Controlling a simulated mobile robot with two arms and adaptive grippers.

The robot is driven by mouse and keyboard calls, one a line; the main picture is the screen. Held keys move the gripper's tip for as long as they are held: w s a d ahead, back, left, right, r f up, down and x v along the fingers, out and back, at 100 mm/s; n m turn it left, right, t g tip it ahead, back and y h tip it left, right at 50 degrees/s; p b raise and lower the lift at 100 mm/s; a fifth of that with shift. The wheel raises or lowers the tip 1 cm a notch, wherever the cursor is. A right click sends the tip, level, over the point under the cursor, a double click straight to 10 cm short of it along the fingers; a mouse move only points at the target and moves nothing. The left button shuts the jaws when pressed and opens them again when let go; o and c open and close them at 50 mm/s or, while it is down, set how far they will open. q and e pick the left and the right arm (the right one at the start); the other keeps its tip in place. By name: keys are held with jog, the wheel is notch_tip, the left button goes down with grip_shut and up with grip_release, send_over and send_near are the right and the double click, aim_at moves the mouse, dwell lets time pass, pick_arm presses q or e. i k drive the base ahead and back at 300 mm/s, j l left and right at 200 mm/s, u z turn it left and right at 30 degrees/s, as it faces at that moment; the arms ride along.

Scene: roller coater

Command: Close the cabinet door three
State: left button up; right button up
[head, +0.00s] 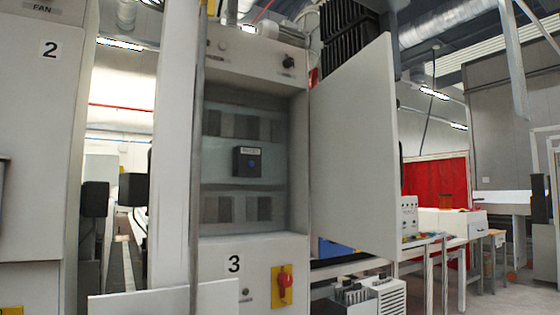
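Cabinet three (215,250) stands in the centre of the head view, with a black "3" on its lower front panel. Its door (355,150) is a large plain pale panel. It stands wide open, swung out to the right of the cabinet opening. The opening shows a recessed interior (222,160) with dark grey modules and a small black box with a blue knob (247,162). A red rotary switch on a yellow plate (282,286) sits below the opening. Neither of my grippers is in view.
Cabinet two (40,130) stands at the left, with a gap beside it. A pale panel (165,300) crosses the bottom foreground. Right of the open door are a control panel with buttons (410,218), work tables (455,238) and a red screen (436,180).

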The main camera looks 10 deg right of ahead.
aim_at(357, 173)
jog(key=i+l+u, duration=0.15)
jog(key=l+u, duration=0.2)
jog(key=l, duration=0.9)
jog(key=l+u, duration=0.3)
jog(key=l, duration=1.9)
jog(key=k, duration=0.05)
